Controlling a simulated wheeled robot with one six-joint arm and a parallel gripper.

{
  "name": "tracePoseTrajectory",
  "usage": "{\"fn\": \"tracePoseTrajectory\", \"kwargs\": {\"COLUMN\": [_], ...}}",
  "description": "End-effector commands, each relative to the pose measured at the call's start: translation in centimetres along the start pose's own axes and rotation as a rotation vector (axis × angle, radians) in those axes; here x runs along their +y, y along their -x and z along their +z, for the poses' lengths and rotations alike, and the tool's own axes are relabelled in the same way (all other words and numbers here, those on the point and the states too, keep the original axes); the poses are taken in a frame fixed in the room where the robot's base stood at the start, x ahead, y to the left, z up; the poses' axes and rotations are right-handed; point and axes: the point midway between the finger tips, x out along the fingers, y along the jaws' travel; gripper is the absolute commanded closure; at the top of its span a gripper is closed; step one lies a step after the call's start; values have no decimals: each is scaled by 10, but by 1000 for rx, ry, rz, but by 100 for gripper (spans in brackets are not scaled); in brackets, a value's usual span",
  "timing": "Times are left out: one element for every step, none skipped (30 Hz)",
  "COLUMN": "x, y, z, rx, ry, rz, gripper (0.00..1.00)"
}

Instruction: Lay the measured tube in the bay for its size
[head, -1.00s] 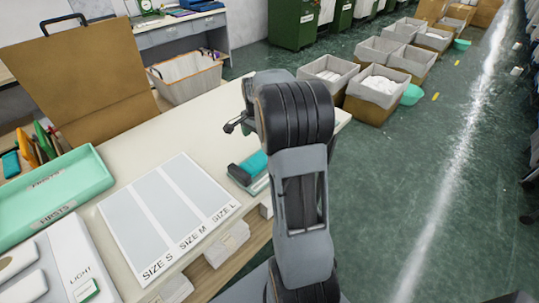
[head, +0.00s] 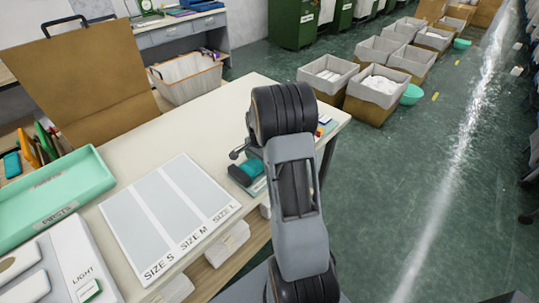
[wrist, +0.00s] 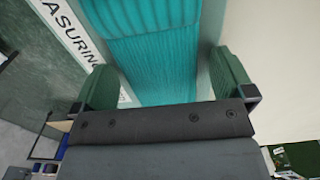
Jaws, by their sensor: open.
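A teal ribbed tube lies on the table beside my arm in the head view (head: 249,168), partly hidden by the arm. It fills the middle of the wrist view (wrist: 165,55), on a board with lettering ending in "ASURING" (wrist: 75,35). My gripper (wrist: 168,85) is open, with one green finger on each side of the tube in that picture. I cannot tell whether the fingers touch it. In the head view my gripper is mostly hidden behind my arm. The bay sheet (head: 170,213) lies flat to the left, with three empty grey bays marked SIZE S, SIZE M and SIZE L.
A mint tray (head: 55,205) and a white light box (head: 75,262) stand left of the bay sheet. A brown board (head: 85,80) stands behind. The table (head: 200,125) is clear behind the sheet. Lined boxes (head: 375,95) stand on the floor beyond.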

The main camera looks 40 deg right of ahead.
Motion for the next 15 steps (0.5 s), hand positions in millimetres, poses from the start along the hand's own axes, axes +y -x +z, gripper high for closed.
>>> {"fn": "tracePoseTrajectory", "kwargs": {"x": [0,0,0,0,0,0,0,0,0,0,0,0,0,0,0], "y": [-1,-1,-1,-1,-1,-1,-1,-1,-1,-1,-1,-1,-1,-1,-1], "z": [0,0,0,0,0,0,0,0,0,0,0,0,0,0,0], "rx": [0,0,0,0,0,0,0,0,0,0,0,0,0,0,0], "ry": [0,0,0,0,0,0,0,0,0,0,0,0,0,0,0], "rz": [0,0,0,0,0,0,0,0,0,0,0,0,0,0,0], "gripper": [0,0,0,0,0,0,1,4,8,11,13,17,20,23,27]}}
